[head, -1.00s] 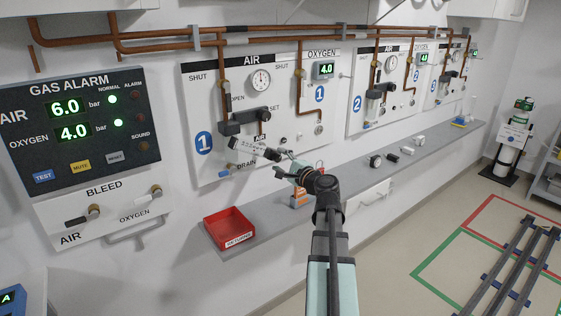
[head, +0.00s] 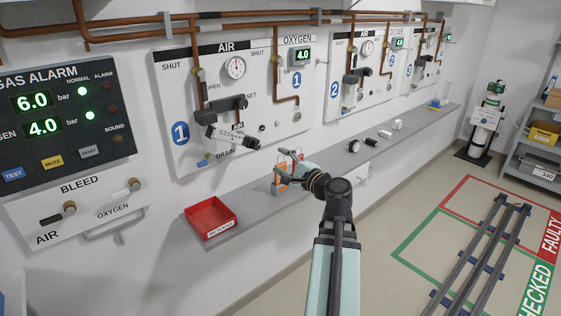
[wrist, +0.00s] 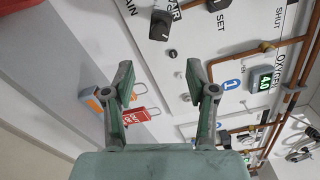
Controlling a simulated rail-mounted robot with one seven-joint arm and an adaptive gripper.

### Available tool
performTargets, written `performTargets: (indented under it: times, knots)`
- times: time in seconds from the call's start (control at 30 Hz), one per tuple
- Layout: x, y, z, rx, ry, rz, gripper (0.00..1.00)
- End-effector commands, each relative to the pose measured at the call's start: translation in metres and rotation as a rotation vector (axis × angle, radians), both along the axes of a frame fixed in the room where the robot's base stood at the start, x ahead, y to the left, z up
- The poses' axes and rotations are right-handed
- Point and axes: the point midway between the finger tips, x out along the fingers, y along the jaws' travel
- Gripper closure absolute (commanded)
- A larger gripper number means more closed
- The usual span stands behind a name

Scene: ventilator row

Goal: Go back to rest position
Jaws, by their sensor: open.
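My gripper (head: 290,174) is in the middle of the head view, in front of the shelf below the first wall panel (head: 240,90). In the wrist view my gripper (wrist: 160,85) has its two fingers spread wide, with nothing between them. Part of the panel, with a black knob (wrist: 160,27), shows beyond the fingers. My arm reaches up from the bottom of the head view to the gripper, which stands apart from the panel.
A red tray (head: 212,222) sits at the shelf's near end. An orange object with a red tag (wrist: 138,114) is close to the gripper. Small dark and white parts (head: 370,142) lie farther along the shelf. Floor rails (head: 480,255) are at right.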

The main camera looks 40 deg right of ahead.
Motion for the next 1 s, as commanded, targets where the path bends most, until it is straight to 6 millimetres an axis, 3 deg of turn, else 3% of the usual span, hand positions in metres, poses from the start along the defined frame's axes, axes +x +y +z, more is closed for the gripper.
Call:
performTargets:
  times: [0.37,0.53,0.63,0.77,1.0]
  knots:
    - [0.000,0.001,-0.001,-0.035,0.006,0.007,0.43]
    - [-0.002,0.004,-0.031,-0.218,0.151,0.034,0.43]
    - [-0.003,0.008,-0.083,-0.319,0.301,0.078,0.43]
    - [0.002,0.032,-0.159,-0.413,0.485,0.190,0.43]
    - [-0.004,0.103,-0.296,-0.549,0.779,0.479,0.43]
